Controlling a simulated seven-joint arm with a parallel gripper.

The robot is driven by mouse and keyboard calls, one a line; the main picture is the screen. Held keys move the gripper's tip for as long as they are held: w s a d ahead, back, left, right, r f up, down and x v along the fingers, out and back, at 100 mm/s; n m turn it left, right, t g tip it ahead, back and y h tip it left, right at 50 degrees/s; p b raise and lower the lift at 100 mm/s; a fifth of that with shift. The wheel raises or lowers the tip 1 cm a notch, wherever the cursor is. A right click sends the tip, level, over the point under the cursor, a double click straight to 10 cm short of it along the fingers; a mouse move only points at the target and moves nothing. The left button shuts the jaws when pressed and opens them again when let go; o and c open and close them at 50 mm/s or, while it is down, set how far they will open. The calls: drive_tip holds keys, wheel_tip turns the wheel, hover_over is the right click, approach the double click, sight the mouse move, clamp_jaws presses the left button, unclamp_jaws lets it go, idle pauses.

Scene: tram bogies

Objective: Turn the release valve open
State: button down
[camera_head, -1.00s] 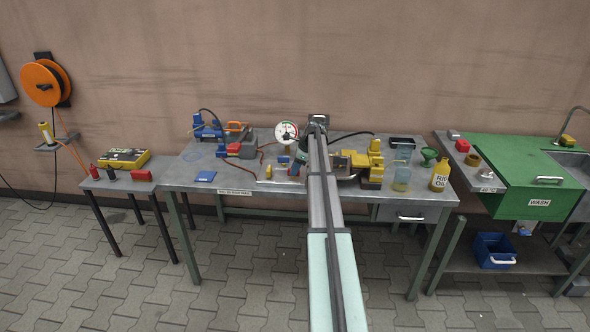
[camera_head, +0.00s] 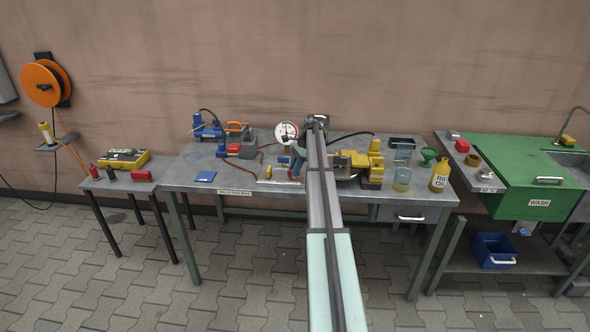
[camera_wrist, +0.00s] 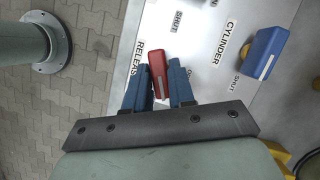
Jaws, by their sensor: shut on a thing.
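The release valve's red handle (camera_wrist: 158,70) sits beside the RELEASE label on a pale panel (camera_wrist: 211,52) in the wrist view. My gripper (camera_wrist: 158,76) is shut on this handle, with one blue finger on each side. A SHUT label lies beyond the handle's far end; another label right of the handle is partly covered by a finger. The blue CYLINDER valve handle (camera_wrist: 264,53) is to the right, apart from my gripper. In the head view, my arm hides part of the bench rig, and the small red handle (camera_head: 293,173) shows left of it.
A round gauge (camera_head: 286,132) stands behind the valves. A yellow machine part (camera_head: 362,161), a glass jar (camera_head: 401,179) and a yellow oil bottle (camera_head: 440,176) are to the right. A blue pump (camera_head: 208,130) is at the back left. The bench's front left is mostly clear.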

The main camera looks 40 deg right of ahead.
drive_tip(key=n, duration=0.1)
drive_tip(key=n+g, duration=0.1)
drive_tip(key=n, duration=0.1)
drive_tip(key=n+g, duration=0.1)
drive_tip(key=n, duration=0.1)
drive_tip(key=shift+w, duration=0.25)
drive_tip(key=shift+n+g, duration=0.8)
drive_tip(key=shift+n, duration=1.5)
drive_tip(key=c, duration=1.1)
unclamp_jaws()
drive_tip(key=shift+o, duration=0.3)
drive_tip(key=shift+r, duration=0.1)
drive_tip(key=v, duration=0.7)
